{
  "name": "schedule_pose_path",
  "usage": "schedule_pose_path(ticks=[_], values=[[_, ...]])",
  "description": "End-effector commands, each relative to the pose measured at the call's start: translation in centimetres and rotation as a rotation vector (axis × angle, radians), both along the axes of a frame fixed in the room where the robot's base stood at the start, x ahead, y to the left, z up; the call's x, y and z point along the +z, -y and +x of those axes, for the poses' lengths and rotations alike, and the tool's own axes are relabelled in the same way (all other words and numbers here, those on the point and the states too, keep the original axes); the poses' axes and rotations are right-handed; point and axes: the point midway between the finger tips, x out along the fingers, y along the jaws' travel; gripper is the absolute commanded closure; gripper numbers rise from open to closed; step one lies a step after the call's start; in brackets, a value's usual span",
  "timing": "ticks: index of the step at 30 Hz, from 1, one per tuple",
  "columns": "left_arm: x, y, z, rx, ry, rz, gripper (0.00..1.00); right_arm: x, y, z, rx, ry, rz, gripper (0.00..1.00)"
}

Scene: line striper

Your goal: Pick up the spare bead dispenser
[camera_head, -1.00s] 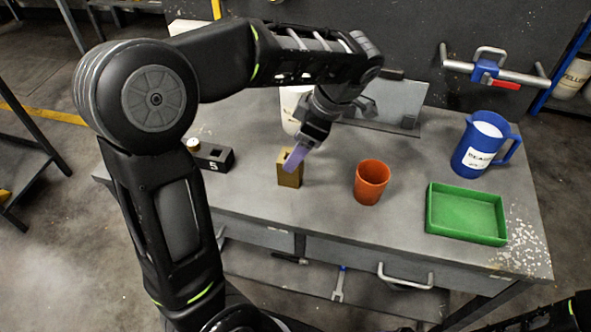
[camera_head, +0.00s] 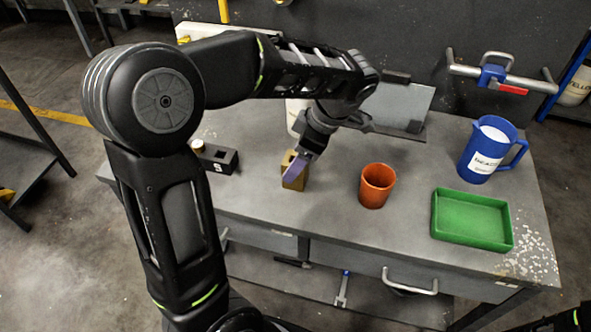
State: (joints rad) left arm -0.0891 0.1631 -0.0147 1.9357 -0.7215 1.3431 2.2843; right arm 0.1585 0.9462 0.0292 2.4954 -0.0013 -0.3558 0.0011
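I cannot tell for certain which thing is the spare bead dispenser. A black block (camera_head: 222,160) marked "S" lies at the left of the grey workbench (camera_head: 335,215), with a small pale-capped round piece (camera_head: 197,146) at its left end. A tan block (camera_head: 301,181) stands upright at mid-bench. My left gripper (camera_head: 294,168) points down at the tan block. A purple piece at its end overlaps the block's top and front; whether it is a finger or a held thing, and whether it touches, is unclear. My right gripper is out of view.
An orange cup (camera_head: 377,187) stands right of the tan block. A green tray (camera_head: 472,220) and a blue pitcher (camera_head: 484,150) with a "BEADS" label are at the right. A white container (camera_head: 294,115) is partly hidden behind my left arm. Bench between cup and tray is clear.

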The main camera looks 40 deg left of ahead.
Motion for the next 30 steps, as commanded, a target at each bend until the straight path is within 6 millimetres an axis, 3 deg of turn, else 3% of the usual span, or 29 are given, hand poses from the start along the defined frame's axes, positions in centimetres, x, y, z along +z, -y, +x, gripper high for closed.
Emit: schedule_pose_path(ticks=[10, 28, 30], values=[[-4.0, -1.4, -0.5, 0.001, -0.003, 0.000, 0.29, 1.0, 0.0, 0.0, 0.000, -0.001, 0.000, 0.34], [-4.2, -1.5, -0.4, 0.000, -0.001, 0.000, 0.29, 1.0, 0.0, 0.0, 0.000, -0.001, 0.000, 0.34], [-4.2, -1.5, -0.4, 0.000, -0.001, 0.000, 0.34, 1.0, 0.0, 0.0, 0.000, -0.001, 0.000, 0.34]])
